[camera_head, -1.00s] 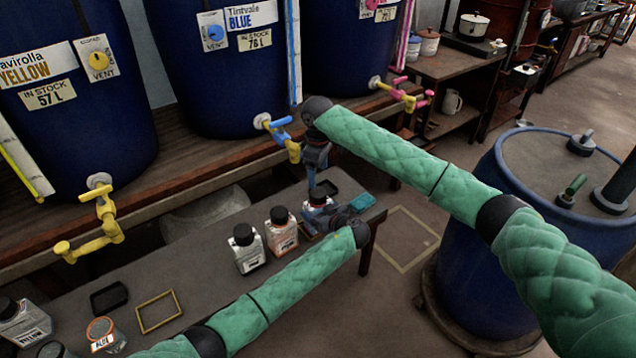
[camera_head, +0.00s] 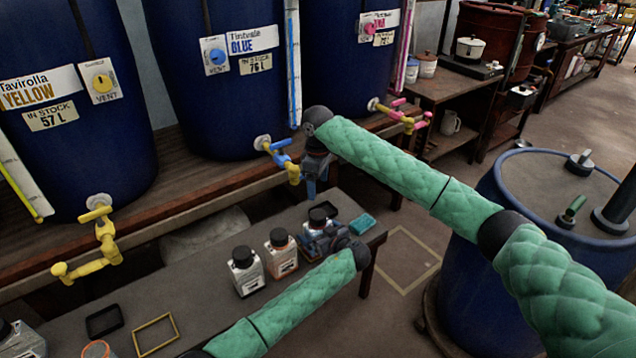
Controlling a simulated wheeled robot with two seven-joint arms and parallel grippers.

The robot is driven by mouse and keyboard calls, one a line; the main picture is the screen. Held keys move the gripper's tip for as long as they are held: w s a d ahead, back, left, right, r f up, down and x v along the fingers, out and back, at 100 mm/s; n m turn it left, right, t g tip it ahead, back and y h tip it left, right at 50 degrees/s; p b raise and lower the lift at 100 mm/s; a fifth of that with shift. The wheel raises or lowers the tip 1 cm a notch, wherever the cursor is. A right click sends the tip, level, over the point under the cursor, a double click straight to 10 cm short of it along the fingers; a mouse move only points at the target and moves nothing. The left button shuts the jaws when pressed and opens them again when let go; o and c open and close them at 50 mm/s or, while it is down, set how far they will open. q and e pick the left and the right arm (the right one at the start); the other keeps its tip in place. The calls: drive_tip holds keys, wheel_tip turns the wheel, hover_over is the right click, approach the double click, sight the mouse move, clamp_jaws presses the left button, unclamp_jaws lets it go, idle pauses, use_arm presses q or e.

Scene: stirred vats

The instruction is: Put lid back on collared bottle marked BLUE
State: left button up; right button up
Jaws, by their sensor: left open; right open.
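A bottle with a black lid on its top (camera_head: 318,216) stands at the bench's right end. Its label is hidden, so I cannot read BLUE on it; I cannot tell whether the lid is fully seated. My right gripper (camera_head: 311,194) points down just above the lid, open and apart from it. My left gripper (camera_head: 318,240) is low beside the bottle, open; its fingers are small and partly hidden. An orange-rimmed jar (camera_head: 97,350) is cut off at the lower left edge.
Two black-capped bottles (camera_head: 246,272) (camera_head: 281,252) stand left of the grippers. A blue tap (camera_head: 280,153) juts out above. A yellow frame (camera_head: 155,334) and black tray (camera_head: 104,321) lie left.

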use_arm(q)
drive_tip(key=v, duration=0.7)
drive_tip(key=shift+s+d+b, duration=0.25)
drive_tip(key=shift+s+b, duration=0.05)
drive_tip(key=shift+b, duration=0.05)
drive_tip(key=shift+r, duration=0.1)
